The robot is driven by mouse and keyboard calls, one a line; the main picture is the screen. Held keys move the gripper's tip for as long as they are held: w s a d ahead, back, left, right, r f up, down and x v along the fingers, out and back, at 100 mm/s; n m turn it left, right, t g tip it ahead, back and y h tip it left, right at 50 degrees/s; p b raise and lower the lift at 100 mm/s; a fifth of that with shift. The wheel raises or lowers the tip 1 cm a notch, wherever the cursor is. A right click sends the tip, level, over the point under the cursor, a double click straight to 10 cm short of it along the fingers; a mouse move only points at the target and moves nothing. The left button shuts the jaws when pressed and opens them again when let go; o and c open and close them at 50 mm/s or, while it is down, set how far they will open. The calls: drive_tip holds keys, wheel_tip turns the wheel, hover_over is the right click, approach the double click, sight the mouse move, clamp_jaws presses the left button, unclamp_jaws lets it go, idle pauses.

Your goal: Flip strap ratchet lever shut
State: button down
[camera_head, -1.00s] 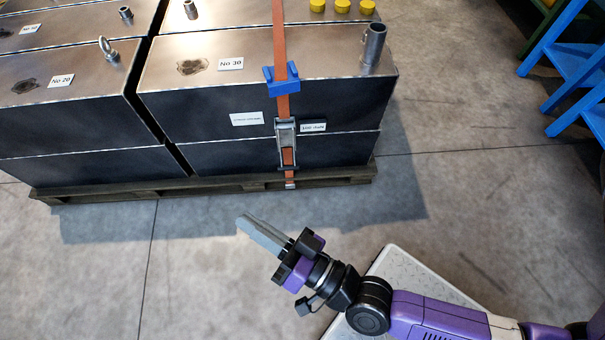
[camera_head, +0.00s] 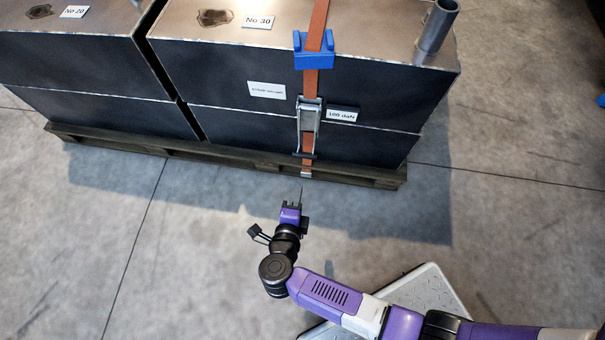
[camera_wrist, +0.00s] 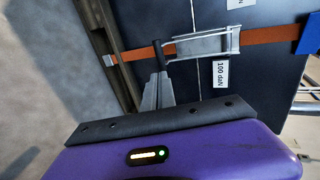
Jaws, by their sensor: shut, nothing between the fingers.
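The strap ratchet (camera_head: 308,122) is a silver metal buckle on an orange strap (camera_head: 319,30) that runs down the front of the dark stacked boxes. A dark bar, which looks like its lever end (camera_head: 303,155), sticks out at the ratchet's lower end. In the wrist view the ratchet (camera_wrist: 207,44) lies across the upper middle, with the dark bar (camera_wrist: 159,54) at its left end. My gripper (camera_head: 301,190) is shut and empty, below and in front of the ratchet. In the wrist view my fingertips (camera_wrist: 160,80) appear just below the dark bar; whether they touch cannot be told.
A blue corner protector (camera_head: 314,59) sits under the strap at the box's top edge. A "100 daN" label (camera_head: 342,114) is right of the ratchet. The wooden pallet (camera_head: 240,158) projects at the bottom.

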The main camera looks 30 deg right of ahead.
sight(305, 157)
drive_tip(key=shift+b+x, duration=2.75)
drive_tip(key=shift+x, duration=3.75)
drive_tip(key=shift+w, duration=0.1)
drive_tip(key=shift+w+d+f+t+h+b, duration=0.15)
drive_tip(key=shift+w+d+f+t+b, duration=0.2)
drive_tip(key=shift+w+b, duration=0.2)
drive_tip(key=shift+w+d+f+t+h+b, duration=0.15)
drive_tip(key=shift+w+d+f+b, duration=0.1)
drive_tip(key=shift+w+d+b, duration=0.25)
